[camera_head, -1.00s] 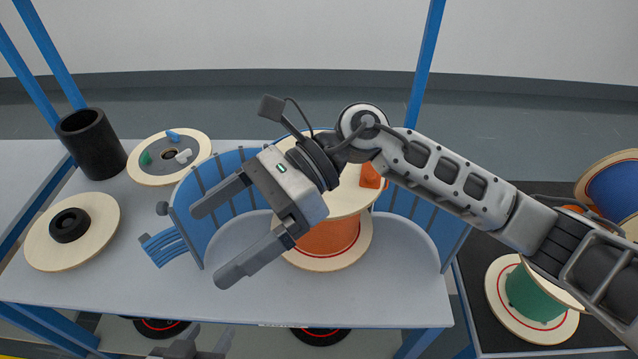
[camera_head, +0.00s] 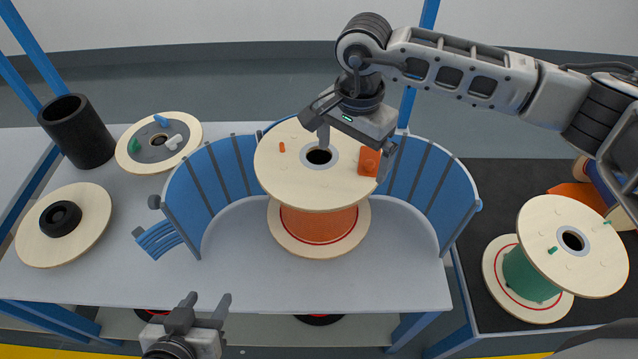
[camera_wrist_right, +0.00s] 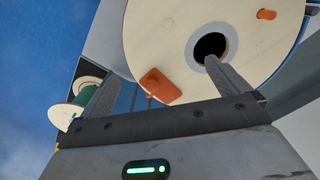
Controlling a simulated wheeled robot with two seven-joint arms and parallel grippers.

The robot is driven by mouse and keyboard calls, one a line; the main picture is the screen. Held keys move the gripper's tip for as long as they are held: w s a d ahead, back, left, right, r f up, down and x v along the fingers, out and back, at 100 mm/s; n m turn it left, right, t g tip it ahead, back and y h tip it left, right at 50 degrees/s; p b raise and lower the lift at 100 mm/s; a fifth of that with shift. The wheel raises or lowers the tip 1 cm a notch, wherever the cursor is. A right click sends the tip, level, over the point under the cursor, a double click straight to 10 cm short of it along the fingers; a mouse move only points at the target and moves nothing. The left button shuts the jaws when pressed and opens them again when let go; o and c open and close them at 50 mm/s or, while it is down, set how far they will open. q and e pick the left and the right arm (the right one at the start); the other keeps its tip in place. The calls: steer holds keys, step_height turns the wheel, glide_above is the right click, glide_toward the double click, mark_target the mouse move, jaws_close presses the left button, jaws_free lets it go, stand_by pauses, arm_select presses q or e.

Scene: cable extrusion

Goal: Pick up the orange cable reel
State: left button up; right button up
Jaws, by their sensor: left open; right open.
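The orange cable reel (camera_head: 318,230) stands upright on the grey table, with pale round flanges above and below its orange winding. Its top flange has a central hole and an orange block (camera_head: 369,162); the flange also shows in the right wrist view (camera_wrist_right: 165,40). My right gripper (camera_head: 356,152) is open over the right part of this flange. One finger is at the central hole and the other is by the outer rim, with the orange block between them. Whether a fingertip is inside the hole is unclear. My left gripper (camera_head: 208,308) is open and empty at the bottom, in front of the table.
A curved blue slatted guard (camera_head: 215,180) surrounds the reel at back and sides; its front is open. A green reel (camera_head: 530,278) stands on a dark surface at right.

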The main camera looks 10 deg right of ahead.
mark_target(350, 174)
steer(key=shift+f+p, duration=0.6)
steer(key=shift+f, duration=2.75)
steer(key=shift+d, duration=0.1)
steer(key=c, duration=1.5)
steer(key=shift+r, duration=0.1)
steer(key=shift+c, duration=0.7)
steer(key=shift+r, duration=0.1)
